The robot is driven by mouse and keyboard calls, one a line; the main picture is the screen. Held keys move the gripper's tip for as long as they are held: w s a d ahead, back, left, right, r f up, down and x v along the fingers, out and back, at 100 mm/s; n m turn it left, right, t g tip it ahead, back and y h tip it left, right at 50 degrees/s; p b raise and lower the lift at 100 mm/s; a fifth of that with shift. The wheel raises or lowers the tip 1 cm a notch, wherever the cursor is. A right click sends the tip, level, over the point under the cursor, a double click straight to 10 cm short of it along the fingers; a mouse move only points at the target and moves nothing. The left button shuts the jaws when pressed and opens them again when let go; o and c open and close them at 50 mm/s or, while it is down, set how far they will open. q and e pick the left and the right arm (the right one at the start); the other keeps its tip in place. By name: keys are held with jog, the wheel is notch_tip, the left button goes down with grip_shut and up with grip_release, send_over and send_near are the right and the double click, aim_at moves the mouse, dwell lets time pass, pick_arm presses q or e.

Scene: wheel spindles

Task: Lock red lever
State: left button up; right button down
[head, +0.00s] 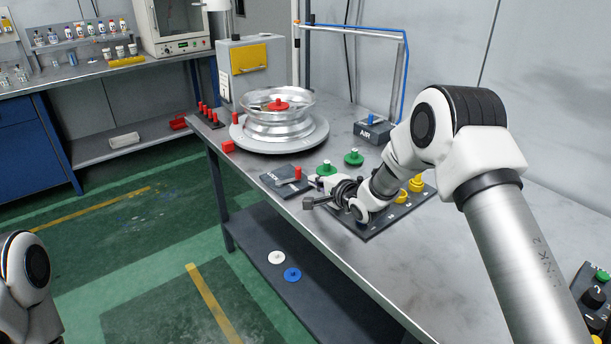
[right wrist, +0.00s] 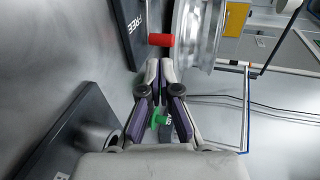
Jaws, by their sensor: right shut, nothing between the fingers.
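The red lever (head: 298,172) is a short red cylinder on a grey arm. It stands at the right side of a dark plate (head: 278,188) near the table's front edge. In the right wrist view the red lever (right wrist: 161,40) lies just beyond my fingertips, and the dark plate (right wrist: 128,32) shows the word FREE. My right gripper (head: 310,182) is beside the lever on its right; in the right wrist view its fingers (right wrist: 160,68) are together and empty. A small gap seems to separate fingertips and lever. My left gripper is out of view.
A silver wheel rim (head: 277,125) stands on a round base (head: 305,140) behind the plate. Green knobs (head: 354,158), a board with yellow pieces (head: 400,208) and an AIR box (head: 374,131) are nearby. The front right tabletop (head: 430,260) is clear.

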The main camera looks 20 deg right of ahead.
aim_at(300, 174)
jog(key=x, duration=0.5)
jog(key=shift+w+a+f, duration=0.1)
jog(key=shift+w, duration=0.25)
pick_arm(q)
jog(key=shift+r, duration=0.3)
